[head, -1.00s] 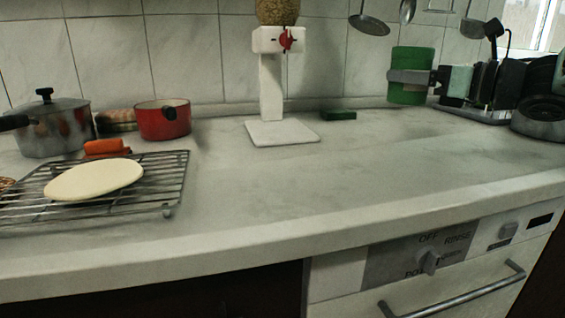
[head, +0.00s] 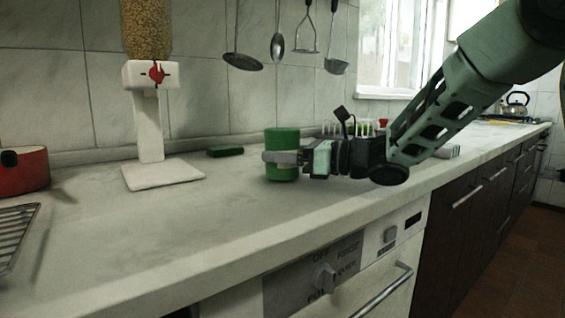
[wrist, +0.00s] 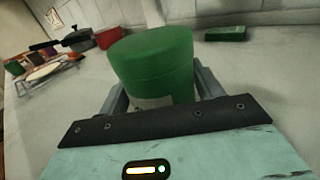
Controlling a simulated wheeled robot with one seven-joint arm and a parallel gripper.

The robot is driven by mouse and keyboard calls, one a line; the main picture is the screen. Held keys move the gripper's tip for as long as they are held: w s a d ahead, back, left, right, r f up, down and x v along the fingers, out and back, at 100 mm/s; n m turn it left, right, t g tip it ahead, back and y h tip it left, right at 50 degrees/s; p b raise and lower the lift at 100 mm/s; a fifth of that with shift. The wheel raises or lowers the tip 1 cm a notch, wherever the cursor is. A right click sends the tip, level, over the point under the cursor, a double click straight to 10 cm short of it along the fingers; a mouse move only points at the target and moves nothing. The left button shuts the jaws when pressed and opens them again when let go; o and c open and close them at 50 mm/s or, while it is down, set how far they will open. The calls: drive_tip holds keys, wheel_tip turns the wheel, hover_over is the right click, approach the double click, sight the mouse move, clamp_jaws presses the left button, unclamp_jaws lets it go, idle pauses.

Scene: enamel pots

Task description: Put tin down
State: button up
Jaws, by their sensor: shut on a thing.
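The tin (head: 283,137) is a green, upright cylinder above the counter, right of the white dispenser in the head view. In the wrist view the tin (wrist: 152,58) fills the space between the fingers, with a pale patch low on its side. My gripper (head: 284,157) reaches in from the right and is shut around the tin's middle. The tin's bottom is at or very close to the counter top (head: 235,215); I cannot tell whether it touches.
A white dispenser (head: 150,125) and a small green block (head: 225,151) stand near the wall. A red pot (head: 22,172) and wire rack (head: 15,235) are at left. Utensils (head: 277,48) hang above. The counter in front of the tin is clear.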

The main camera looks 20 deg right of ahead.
drive_tip(key=shift+f, duration=0.4)
drive_tip(key=o, duration=1.1)
drive_tip(key=p+v, duration=0.1)
drive_tip(key=v, duration=1.1)
drive_tip(key=shift+s, duration=0.1)
drive_tip(key=shift+r, duration=0.15)
